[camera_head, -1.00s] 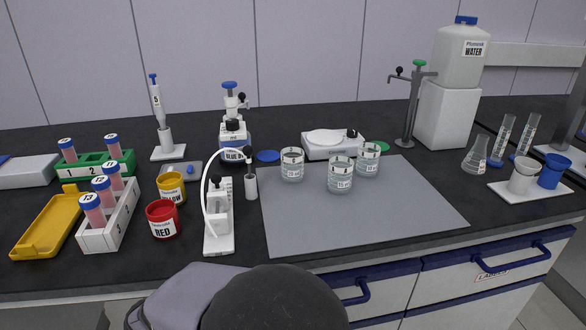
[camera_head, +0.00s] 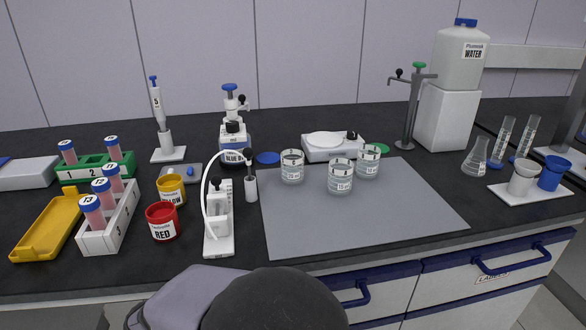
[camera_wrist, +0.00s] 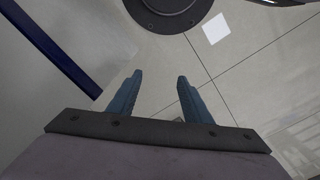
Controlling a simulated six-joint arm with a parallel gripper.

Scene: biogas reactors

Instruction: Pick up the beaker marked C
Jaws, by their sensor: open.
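Three clear glass beakers with white labels stand upright on the grey mat. One is the left beaker (camera_head: 292,168), one the front middle beaker (camera_head: 340,177), and one the back right beaker (camera_head: 368,162). Their letters are too small to read surely, so I cannot tell which is C. In the wrist view my gripper (camera_wrist: 159,85) is open and empty, its two blue-grey fingers apart over the floor. In the head view my gripper's fingers are not visible; only dark and grey parts of my arm show at the bottom edge.
The grey mat (camera_head: 350,225) is bare in front of the beakers. A white scale (camera_head: 318,154) stands behind them. A white pump stand (camera_head: 219,235), red cup (camera_head: 162,222) and yellow cup (camera_head: 171,190) are to the left. A tap stand (camera_head: 409,115) stands behind right.

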